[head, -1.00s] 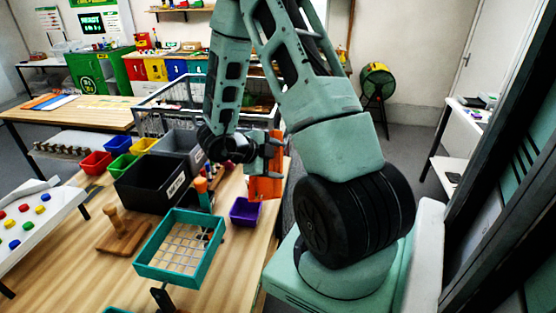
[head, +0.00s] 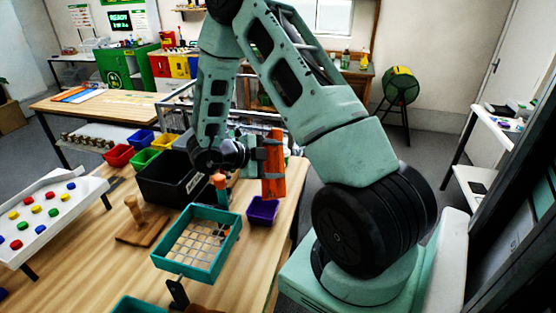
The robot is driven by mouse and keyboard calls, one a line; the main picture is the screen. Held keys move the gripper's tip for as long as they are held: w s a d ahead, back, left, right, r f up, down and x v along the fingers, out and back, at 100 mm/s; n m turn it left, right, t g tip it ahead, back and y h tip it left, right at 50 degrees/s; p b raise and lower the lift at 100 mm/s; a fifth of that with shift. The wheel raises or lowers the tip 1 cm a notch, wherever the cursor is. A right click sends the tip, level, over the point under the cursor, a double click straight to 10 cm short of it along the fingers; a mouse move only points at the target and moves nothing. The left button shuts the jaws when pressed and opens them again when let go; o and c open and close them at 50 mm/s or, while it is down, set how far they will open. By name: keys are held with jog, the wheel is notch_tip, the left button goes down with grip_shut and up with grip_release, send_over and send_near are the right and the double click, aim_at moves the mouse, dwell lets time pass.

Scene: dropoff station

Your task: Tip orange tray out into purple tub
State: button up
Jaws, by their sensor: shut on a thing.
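The orange tray (head: 274,168) is tipped up on its side, its long side close to upright. My gripper (head: 262,160) is shut on it and holds it above the table. The purple tub (head: 263,211) stands on the table near its right edge, just below the tray and slightly left of it. The tray's lower end is close to the tub's rim in the picture; I cannot tell whether they touch. The inside of the tray and what it may hold are not visible, and the tub's inside looks dark.
A teal sieve tray (head: 197,244) with a grid stands left of the tub. A black bin (head: 165,182) stands behind it, with red (head: 118,155), green and yellow bins beyond. A wooden stand with a peg (head: 141,222) is at the left. The table's right edge is close.

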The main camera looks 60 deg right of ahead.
dwell(0.4)
jog(key=shift+w+a+f+g+h+b, duration=0.15)
jog(key=shift+w+a+g+h+b, duration=0.25)
jog(key=shift+w+a, duration=0.45)
jog(key=shift+w+a+f+g+h+b, duration=0.1)
jog(key=shift+w+a+g+h+b, duration=0.1)
jog(key=shift+w+a+h+b, duration=0.6)
jog(key=shift+a, duration=0.1)
